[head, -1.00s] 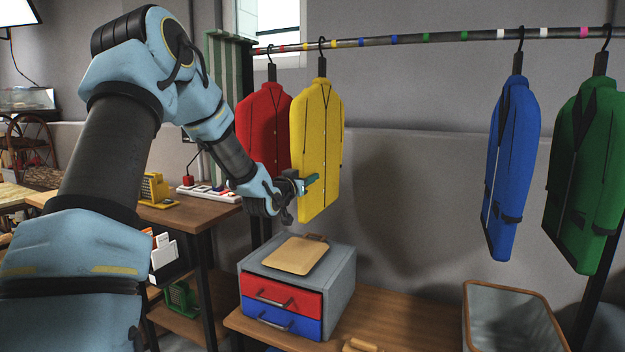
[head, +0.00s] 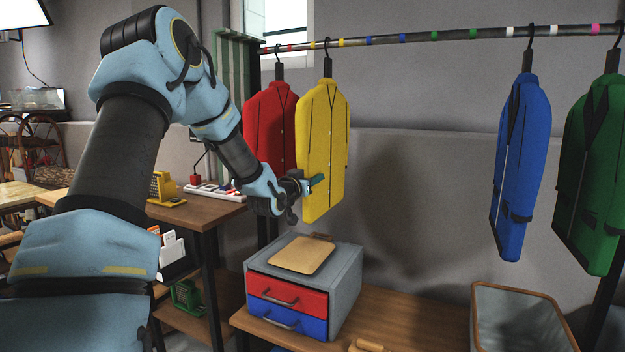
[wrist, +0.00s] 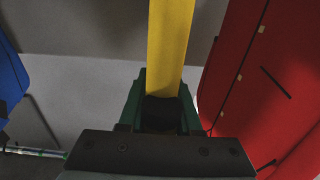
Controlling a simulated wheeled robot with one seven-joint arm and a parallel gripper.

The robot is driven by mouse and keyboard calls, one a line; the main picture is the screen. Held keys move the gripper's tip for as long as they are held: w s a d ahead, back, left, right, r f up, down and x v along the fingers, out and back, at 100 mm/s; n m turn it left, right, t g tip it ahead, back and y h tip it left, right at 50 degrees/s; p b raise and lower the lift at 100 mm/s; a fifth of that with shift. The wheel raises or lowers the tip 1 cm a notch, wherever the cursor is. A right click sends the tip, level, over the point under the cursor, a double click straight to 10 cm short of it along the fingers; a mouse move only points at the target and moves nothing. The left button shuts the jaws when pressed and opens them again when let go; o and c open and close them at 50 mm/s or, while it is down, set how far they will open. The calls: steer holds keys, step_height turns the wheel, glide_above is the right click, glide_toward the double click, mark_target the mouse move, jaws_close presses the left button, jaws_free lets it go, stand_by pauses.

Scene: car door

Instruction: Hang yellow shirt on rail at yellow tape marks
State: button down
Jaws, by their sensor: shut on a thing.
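The yellow shirt (head: 325,130) is on a hanger, and its hook looks to be over the rail (head: 385,40) between two yellow tape marks, one right of the hook (head: 341,42) and one left of it (head: 312,45). My gripper (head: 314,183) is at the shirt's lower front edge. In the wrist view the shirt shows edge-on as a yellow strip (wrist: 170,45) between the green fingers of my gripper (wrist: 161,108), which are shut on it. The shirt hangs about upright. I cannot tell whether the hook bears its weight.
A red shirt (head: 270,125) hangs close on the left. A blue shirt (head: 520,165) and a green shirt (head: 600,180) hang far right, with free rail between. Below are a drawer box (head: 345,280) with a board (head: 300,254) and a bin (head: 480,310).

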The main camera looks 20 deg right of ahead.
steer(key=c, duration=0.5)
jaws_free()
steer(key=s+a+f+n+g+y+p, duration=0.1)
steer(key=s+a+f+g+y+p, duration=0.15)
steer(key=s+a, duration=0.4)
steer(key=s+a+f+n+g+y+p, duration=0.15)
steer(key=s+a+y, duration=0.25)
steer(key=a, duration=0.5)
steer(key=s+a+f+n+g+y+p, duration=0.1)
steer(key=s+a+n+y+p, duration=0.15)
steer(key=s+a, duration=0.4)
steer(key=s+a+g+y+p, duration=0.1)
steer(key=s+a+g, duration=0.1)
steer(key=s+a, duration=0.1)
steer(key=s+a+n+g+y+p, duration=0.1)
steer(key=s+a+g, duration=0.1)
steer(key=s+a, duration=0.2)
steer(key=s+a+n+g+y, duration=0.1)
steer(key=s+a+g, duration=0.1)
steer(key=s, duration=0.5)
steer(key=shift+s+a+r+g+p, duration=0.1)
steer(key=shift+a+r+g+p, duration=0.1)
steer(key=shift+a, duration=0.2)
steer(key=shift+s+a+r+g+p, duration=0.1)
steer(key=shift+a+p, duration=0.1)
steer(key=shift+a, duration=0.15)
